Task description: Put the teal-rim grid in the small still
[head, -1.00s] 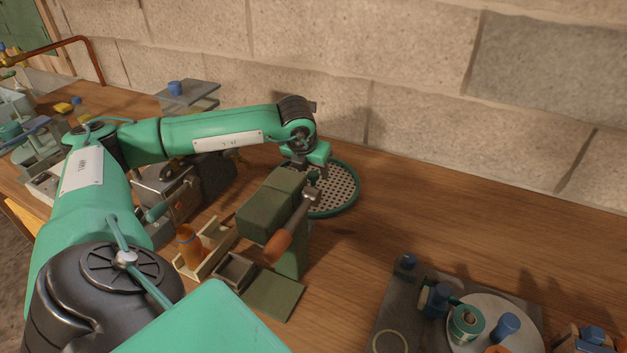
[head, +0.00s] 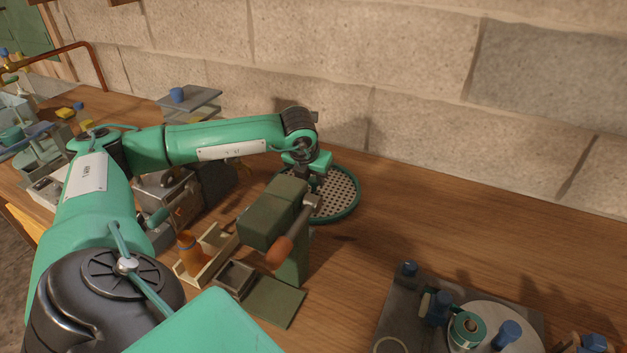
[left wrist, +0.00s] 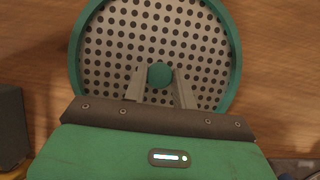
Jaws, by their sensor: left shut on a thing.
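The teal-rim grid (head: 343,192) is a round, pale plate with many holes and a teal rim, at the middle of the bench behind the green press. In the left wrist view the grid (left wrist: 110,45) fills the upper part, with a round teal knob (left wrist: 160,75) at its centre. My left gripper (left wrist: 160,88) is shut on this knob, one finger on each side. In the head view the gripper's fingertips are hidden behind the press. I cannot make out the small still for certain. My right gripper is not in view.
A dark green press (head: 273,213) with an orange-handled lever stands in front of the grid. An orange bottle (head: 190,254) sits in a wooden holder beside it. A grey board (head: 400,310) with blue-knobbed parts lies at lower right. The bench right of the grid is clear.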

